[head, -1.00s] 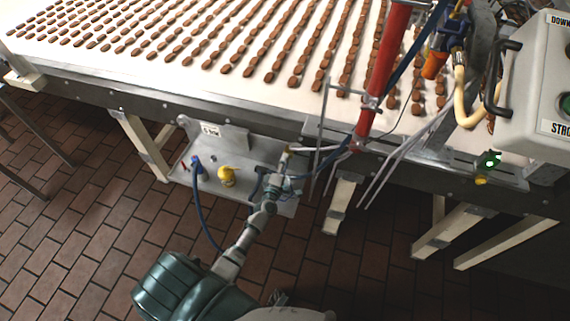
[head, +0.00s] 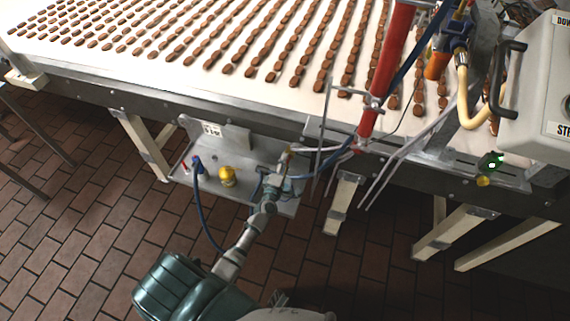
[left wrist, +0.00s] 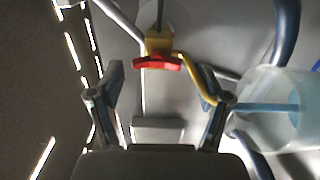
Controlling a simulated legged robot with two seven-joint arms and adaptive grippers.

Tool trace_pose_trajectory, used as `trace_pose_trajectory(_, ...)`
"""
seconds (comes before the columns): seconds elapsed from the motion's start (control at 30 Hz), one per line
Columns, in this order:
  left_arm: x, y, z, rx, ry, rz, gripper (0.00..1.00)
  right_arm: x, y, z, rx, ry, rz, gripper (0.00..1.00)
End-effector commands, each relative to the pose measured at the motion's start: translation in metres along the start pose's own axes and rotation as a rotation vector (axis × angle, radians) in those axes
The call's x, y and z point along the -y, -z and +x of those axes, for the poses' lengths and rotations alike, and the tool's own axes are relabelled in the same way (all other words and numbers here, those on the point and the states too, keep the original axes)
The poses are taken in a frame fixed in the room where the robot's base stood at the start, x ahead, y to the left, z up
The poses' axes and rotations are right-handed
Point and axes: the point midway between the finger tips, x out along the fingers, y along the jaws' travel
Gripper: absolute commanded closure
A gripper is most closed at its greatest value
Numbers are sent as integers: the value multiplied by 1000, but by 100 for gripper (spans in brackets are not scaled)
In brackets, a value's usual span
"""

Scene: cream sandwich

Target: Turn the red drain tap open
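In the left wrist view, the red drain tap (left wrist: 157,62) is a red handle across a yellow fitting (left wrist: 158,42). It lies just beyond the fingertips, between them as seen from the wrist. My left gripper (left wrist: 168,88) is open, its two fingers spread apart with nothing between them. In the head view, my left gripper (head: 277,180) is at the right end of the metal shelf (head: 240,203) under the conveyor, near a small brass-coloured piece. I cannot make out the red handle there. My right gripper is not in view.
A blue hose (head: 197,205) and a yellow fitting (head: 227,178) are on the shelf left of the gripper. The conveyor edge (head: 270,119) runs above. A red post (head: 386,75) and metal rods stand to the right. A clear cylinder (left wrist: 270,108) is close to the right finger.

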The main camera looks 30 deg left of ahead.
Motion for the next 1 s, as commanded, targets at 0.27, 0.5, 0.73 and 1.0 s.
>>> trace_pose_trajectory(0.27,0,-1,-8,2,0,0,23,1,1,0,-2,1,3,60)
trace_pose_trajectory(0.5,2,0,-57,1,2,-1,23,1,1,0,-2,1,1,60)
trace_pose_trajectory(0.73,2,1,-101,1,3,1,23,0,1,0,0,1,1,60)
trace_pose_trajectory(1.0,2,1,-119,1,1,-1,23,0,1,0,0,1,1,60)
